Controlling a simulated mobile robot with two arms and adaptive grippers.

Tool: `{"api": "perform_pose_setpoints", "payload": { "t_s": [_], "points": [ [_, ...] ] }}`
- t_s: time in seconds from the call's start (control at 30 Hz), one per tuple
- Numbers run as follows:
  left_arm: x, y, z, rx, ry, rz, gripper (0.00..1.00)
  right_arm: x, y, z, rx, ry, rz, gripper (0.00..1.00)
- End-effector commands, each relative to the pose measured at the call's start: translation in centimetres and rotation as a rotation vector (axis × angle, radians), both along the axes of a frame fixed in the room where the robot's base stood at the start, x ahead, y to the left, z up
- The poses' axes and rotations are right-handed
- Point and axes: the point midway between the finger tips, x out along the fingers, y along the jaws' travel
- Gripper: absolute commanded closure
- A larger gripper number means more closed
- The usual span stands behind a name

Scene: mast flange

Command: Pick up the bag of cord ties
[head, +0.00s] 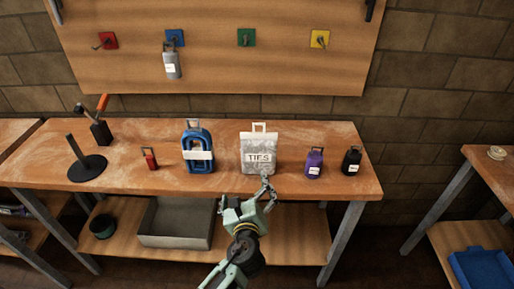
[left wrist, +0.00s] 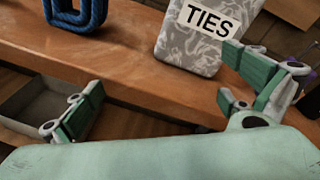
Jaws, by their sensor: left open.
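The bag of cord ties (head: 258,145) is a grey-white patterned pouch with a "TIES" label and a pale loop handle on top. It stands upright near the front of the wooden bench. In the left wrist view the bag (left wrist: 187,50) is at top centre, partly cut off by the frame edge. My left gripper (head: 246,193) is open and empty in front of the bag, by the bench's front edge. In the head view its right finger overlaps the bag's lower right corner; I cannot tell whether it touches. My right gripper is not in view.
On the bench (head: 120,177), a blue cord coil (head: 197,138) stands left of the bag, with a small red item (head: 150,159) beyond it. Purple (head: 314,163) and black (head: 351,161) containers stand to its right. A grey tray (head: 175,241) sits below.

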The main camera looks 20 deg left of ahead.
Motion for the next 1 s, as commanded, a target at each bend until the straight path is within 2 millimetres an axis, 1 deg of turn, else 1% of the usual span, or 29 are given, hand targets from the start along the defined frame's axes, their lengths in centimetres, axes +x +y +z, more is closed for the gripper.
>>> {"api": "perform_pose_setpoints", "payload": {
  "t_s": [0.03,0.13,0.2,0.3,0.47,0.63,0.83,0.9,1.0],
  "points": [
    [1.0,-0.9,1.2,0.108,-0.008,-0.038,0.0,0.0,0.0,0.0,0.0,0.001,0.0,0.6],
    [2.3,-2.0,4.1,0.295,-0.035,-0.083,0.0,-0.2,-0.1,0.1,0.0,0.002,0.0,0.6],
    [2.9,-2.6,5.5,0.392,-0.046,-0.1,0.0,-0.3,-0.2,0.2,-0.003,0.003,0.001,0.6],
    [3.5,-3.0,6.5,0.47,-0.055,-0.113,0.0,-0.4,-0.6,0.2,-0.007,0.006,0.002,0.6],
    [5.0,-2.7,6.7,0.487,-0.057,-0.115,0.0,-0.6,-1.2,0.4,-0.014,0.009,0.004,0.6],
    [6.8,-2.0,6.6,0.485,-0.056,-0.116,0.0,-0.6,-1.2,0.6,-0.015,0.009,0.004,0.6],
    [9.6,-1.0,6.4,0.485,-0.056,-0.116,0.0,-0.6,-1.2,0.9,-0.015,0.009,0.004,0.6],
    [10.2,-0.8,6.3,0.482,-0.055,-0.115,0.0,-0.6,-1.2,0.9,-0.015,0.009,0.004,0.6],
    [10.7,-0.6,6.2,0.482,-0.055,-0.116,0.0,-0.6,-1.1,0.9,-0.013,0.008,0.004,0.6]
  ]
}}
